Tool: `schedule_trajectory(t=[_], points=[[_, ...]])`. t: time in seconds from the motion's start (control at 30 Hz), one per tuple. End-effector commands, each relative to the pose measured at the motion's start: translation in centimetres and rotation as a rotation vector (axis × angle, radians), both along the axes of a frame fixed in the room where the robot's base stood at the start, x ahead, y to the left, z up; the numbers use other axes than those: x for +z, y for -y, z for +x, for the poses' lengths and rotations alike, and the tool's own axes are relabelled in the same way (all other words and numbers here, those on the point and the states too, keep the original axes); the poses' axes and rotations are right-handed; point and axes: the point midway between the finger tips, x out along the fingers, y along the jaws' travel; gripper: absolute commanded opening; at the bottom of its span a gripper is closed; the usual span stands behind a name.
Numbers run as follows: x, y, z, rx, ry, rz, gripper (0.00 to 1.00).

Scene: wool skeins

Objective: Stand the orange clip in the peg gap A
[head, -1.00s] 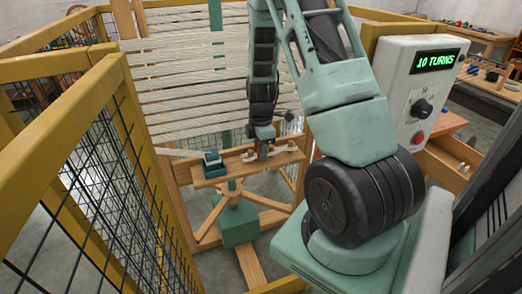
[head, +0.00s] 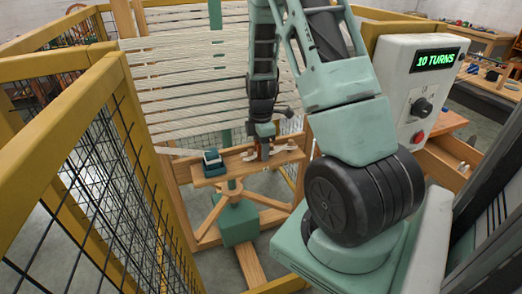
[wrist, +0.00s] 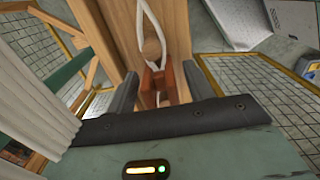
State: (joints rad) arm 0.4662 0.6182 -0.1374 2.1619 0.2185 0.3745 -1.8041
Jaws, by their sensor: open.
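The orange clip (wrist: 160,86) stands between the two dark fingers of my gripper (wrist: 161,88) in the wrist view, with a visible gap on each side. My gripper is open and does not hold it. In the head view my gripper (head: 264,150) points down over the wooden shelf (head: 210,179). Just beyond the clip a round wooden peg (wrist: 152,48) rises from the board, with a white yarn loop (wrist: 146,15) around it. No letter marking peg gap A can be read, so I cannot tell which gap the clip is at.
White yarn strands (head: 180,90) stretch across the frame behind. A yellow-framed mesh fence (head: 115,110) stands at left. A control box (head: 420,85) at right reads "10 TURNS".

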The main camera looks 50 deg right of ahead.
Motion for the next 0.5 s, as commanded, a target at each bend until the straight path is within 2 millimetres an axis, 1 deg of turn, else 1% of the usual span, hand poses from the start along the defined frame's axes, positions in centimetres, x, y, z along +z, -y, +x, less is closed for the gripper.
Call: schedule_trajectory(t=[0.3, 0.4, 0.5], points=[[6.6, 0.1, 0.1, 0.0, 0.005, -0.005, 0.52], [8.4, 0.1, 0.1, -0.001, 0.005, -0.003, 0.52], [9.7, 0.0, 0.0, -0.001, 0.003, -0.002, 0.52]])
